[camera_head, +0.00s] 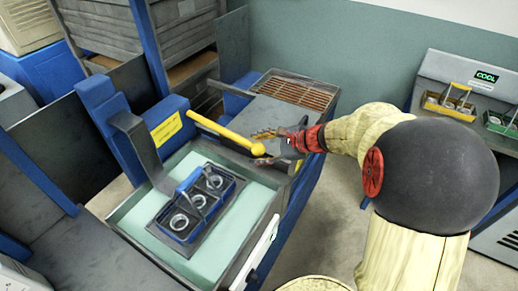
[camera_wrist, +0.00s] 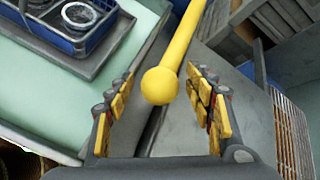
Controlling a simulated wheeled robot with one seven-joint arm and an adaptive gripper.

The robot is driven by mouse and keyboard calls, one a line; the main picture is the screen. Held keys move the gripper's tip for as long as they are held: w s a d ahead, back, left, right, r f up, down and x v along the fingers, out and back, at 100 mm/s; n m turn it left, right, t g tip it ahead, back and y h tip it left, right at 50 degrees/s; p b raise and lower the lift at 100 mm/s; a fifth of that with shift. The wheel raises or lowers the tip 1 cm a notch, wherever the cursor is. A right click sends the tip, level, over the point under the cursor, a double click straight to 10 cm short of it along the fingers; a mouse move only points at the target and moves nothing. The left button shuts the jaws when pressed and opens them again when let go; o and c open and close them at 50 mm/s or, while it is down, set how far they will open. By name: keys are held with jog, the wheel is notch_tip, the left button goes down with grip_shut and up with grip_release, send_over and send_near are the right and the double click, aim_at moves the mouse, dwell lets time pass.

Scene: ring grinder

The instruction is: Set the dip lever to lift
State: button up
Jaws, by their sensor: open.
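The dip lever is a yellow rod with a ball knob (camera_head: 257,149), at the right side of the machine in the head view. Its rod slants up and to the left away from the knob. In the wrist view the knob (camera_wrist: 160,86) sits between the two yellow-padded fingers, with a gap on both sides. My gripper (camera_head: 275,147) is open around the knob end and is not closed on it. It also shows in the wrist view (camera_wrist: 162,115). A blue basket (camera_head: 190,218) holding several rings rests on a dark platform over the pale green tank (camera_head: 250,212).
A dark bent hanger arm (camera_head: 140,145) reaches over the tank to the basket. A brown grate (camera_head: 293,90) lies behind the lever. A bench (camera_head: 460,75) with a lit "COOL" display and small trays stands at the right. Open floor lies between.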

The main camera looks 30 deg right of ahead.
jog(key=shift+s+d+r, duration=0.25)
jog(key=shift+r, duration=0.1)
jog(key=v, duration=1.1)
jog(key=shift+s+a, duration=0.1)
jog(key=shift+c, duration=0.5)
